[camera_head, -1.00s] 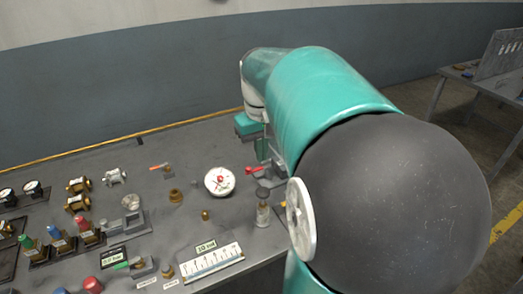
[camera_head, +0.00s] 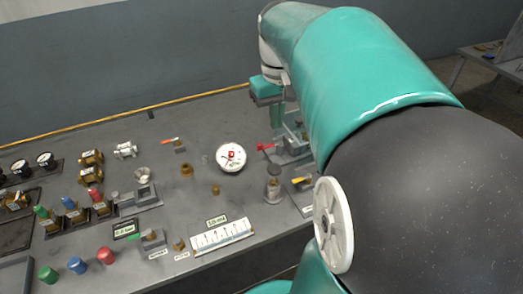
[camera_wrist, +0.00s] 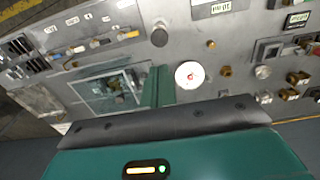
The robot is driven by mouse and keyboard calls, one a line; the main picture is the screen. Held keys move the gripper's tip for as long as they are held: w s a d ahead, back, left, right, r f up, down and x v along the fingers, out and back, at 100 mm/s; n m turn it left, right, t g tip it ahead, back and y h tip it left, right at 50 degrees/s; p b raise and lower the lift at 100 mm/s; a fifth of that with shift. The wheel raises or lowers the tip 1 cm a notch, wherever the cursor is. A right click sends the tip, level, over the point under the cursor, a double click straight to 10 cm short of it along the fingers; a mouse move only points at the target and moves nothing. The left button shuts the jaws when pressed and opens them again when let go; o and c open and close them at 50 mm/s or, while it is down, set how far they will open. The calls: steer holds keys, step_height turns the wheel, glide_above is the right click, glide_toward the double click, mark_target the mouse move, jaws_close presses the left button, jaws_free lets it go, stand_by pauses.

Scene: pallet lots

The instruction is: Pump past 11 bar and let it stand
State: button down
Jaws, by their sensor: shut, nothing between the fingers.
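A metal cylinder with a dark cap (camera_head: 273,188) stands nearer, at the bench's right side. A red lever (camera_head: 265,147) lies right of the gauge, and a yellow lever (camera_head: 302,183) right of the cylinder. My gripper (camera_head: 276,118) is shut and empty, pointing down behind and right of the gauge. In the wrist view its teal fingers (camera_wrist: 160,87) are beside the gauge. My arm hides part of the bench's right end.
Several brass fittings (camera_head: 90,165) and coloured-top parts (camera_head: 72,212) stand at left. Green, blue and red buttons (camera_head: 77,265) are at the front. A ruled white scale (camera_head: 222,235) and a small display (camera_head: 217,221) lie near the front edge.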

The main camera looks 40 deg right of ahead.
mark_target(274, 168)
steer(key=shift+f, duration=0.15)
step_height(274, 168, down, 14)
steer(key=shift+r, duration=0.1)
stand_by(0.5)
steer(key=shift+f, duration=1.85)
steer(key=shift+s, duration=0.1)
steer(key=shift+w+r, duration=0.2)
steer(key=shift+r, duration=0.15)
step_height(274, 168, up, 14)
